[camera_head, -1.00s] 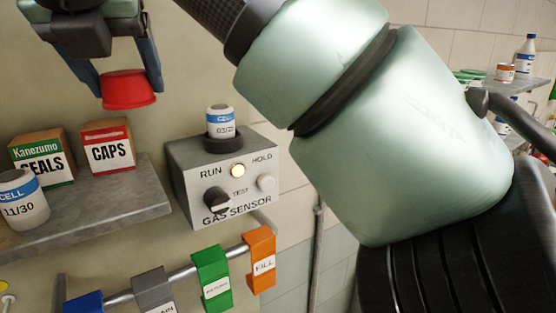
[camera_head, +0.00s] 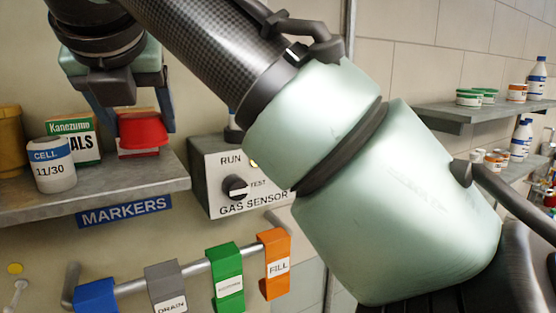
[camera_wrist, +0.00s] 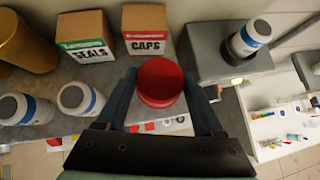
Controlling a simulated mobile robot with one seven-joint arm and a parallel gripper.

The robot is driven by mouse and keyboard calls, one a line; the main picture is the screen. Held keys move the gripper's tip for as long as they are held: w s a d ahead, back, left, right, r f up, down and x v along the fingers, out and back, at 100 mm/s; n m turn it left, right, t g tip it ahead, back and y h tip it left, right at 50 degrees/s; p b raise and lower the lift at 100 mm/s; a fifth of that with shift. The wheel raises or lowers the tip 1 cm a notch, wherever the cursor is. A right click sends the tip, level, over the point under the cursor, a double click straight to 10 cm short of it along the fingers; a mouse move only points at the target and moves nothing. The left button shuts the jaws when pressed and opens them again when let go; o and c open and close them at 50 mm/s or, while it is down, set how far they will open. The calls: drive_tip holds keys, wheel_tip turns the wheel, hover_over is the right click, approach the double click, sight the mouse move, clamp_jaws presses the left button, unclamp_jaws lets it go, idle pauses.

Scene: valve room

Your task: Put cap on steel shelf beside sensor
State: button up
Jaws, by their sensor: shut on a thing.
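My gripper (camera_head: 135,122) is shut on a red cap (camera_head: 142,130). The red cap (camera_wrist: 159,82) also shows between the fingers in the wrist view. It is held just in front of the CAPS box (camera_wrist: 146,33), over the front part of the grey steel shelf (camera_head: 125,179). I cannot tell whether it touches the shelf. The gas sensor (camera_head: 228,178) is a grey box to the right of the shelf, partly hidden by my arm in the head view. In the wrist view a blue-banded cell (camera_wrist: 247,38) sits on top of the sensor.
A SEALS box (camera_head: 73,140), a CELL 11/30 jar (camera_head: 52,165) and a tan cylinder (camera_head: 12,140) stand left on the shelf. A second blue-banded jar (camera_wrist: 80,98) shows in the wrist view. A rail with coloured tags (camera_head: 228,277) lies below. The shelf's right front is bare.

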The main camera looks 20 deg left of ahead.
sight(140, 138)
drive_tip(key=shift+f+b, duration=1.8)
drive_tip(key=shift+b, duration=0.2)
drive_tip(key=shift+f, duration=0.15)
drive_tip(key=o, duration=1.3)
